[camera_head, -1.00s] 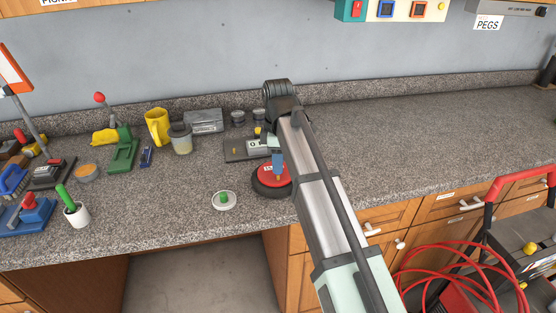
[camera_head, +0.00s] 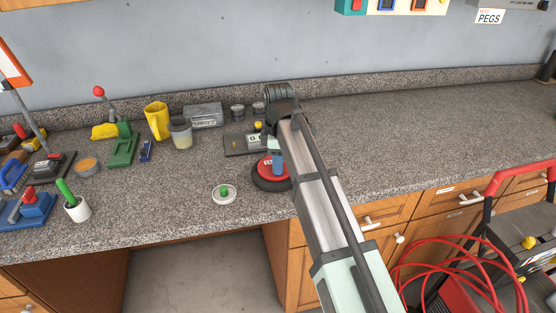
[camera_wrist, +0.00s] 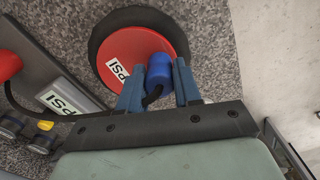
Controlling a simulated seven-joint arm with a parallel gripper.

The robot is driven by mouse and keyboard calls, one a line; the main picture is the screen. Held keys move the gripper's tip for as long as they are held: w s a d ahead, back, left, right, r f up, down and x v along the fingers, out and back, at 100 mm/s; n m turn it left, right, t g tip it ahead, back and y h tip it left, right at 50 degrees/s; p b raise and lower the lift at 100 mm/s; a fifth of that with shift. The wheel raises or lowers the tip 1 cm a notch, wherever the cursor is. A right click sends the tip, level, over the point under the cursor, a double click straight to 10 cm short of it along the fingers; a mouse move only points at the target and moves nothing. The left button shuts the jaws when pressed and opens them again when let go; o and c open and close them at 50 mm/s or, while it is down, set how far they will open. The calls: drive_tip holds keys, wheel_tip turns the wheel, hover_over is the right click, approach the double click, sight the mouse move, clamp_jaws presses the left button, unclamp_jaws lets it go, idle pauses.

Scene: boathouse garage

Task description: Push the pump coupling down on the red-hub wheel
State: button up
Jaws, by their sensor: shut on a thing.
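The red-hub wheel (camera_head: 263,184) lies flat on the counter, a black tyre around a red disc with a PSI label. It also shows in the wrist view (camera_wrist: 120,48). My gripper (camera_wrist: 160,83) is over the red hub, its two blue-grey fingers on either side of the blue pump coupling (camera_wrist: 159,70), and it is shut on the coupling. A black hose runs from the coupling under the gripper. Whether the coupling touches the wheel's valve cannot be told. In the head view my arm partly covers the wheel and my gripper (camera_head: 277,163).
The dark pump base (camera_head: 236,145) with a gauge and yellow knob stands behind the wheel. A white dish with a green knob (camera_head: 224,193) sits left of it. Cups, tins and tools crowd the left counter (camera_head: 120,215). The right counter is clear.

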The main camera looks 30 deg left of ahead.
drive_tip(key=shift+f, duration=0.3)
drive_tip(key=o, duration=1.1)
drive_tip(key=shift+r, duration=0.1)
wheel_tip(320, 180, up, 14)
drive_tip(key=shift+f, duration=0.2)
idle(0.5)
